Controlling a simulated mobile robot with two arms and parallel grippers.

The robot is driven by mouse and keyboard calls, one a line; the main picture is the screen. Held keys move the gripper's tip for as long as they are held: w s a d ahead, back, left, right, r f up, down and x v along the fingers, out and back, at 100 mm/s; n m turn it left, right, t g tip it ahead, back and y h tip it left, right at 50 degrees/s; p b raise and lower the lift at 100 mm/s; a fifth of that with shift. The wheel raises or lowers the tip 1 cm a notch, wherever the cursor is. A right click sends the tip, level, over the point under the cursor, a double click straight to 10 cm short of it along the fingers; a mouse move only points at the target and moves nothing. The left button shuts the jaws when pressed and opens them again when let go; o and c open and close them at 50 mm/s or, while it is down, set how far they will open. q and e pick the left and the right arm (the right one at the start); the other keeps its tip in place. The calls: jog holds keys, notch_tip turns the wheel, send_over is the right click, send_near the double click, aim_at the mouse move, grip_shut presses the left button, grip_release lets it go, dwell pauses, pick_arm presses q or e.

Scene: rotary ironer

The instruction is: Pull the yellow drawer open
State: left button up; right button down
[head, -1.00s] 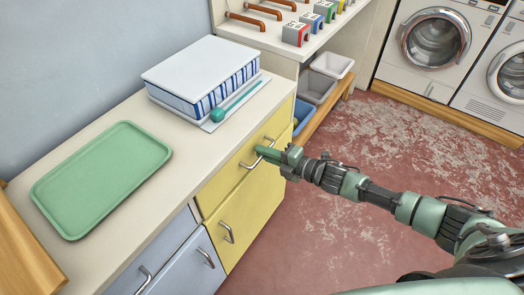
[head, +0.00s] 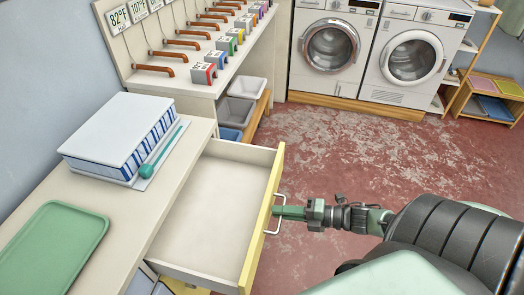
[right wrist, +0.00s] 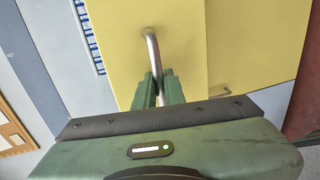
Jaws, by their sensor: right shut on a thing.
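The yellow drawer (head: 262,222) stands pulled well out of the counter in the head view, and its pale inside is empty. Its metal bar handle (head: 281,214) is on the yellow front. My right gripper (head: 279,212) is shut on this handle, from the side away from the counter. In the right wrist view the green fingers of the right gripper (right wrist: 158,88) close around the handle (right wrist: 151,50), with the yellow front (right wrist: 215,50) behind it. My left gripper is not in view.
On the counter (head: 120,210) are a green tray (head: 50,248) and a white-and-blue stack (head: 125,135). Grey bins (head: 247,88) stand behind the drawer. Washing machines (head: 330,48) line the back.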

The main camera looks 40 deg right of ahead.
jog(key=shift+v, duration=0.8)
jog(key=shift+f, duration=0.15)
jog(key=c, duration=1.8)
grip_release()
jog(key=shift+o, duration=0.2)
jog(key=v, duration=0.8)
jog(key=shift+w+f, duration=0.1)
jog(key=shift+f, duration=0.05)
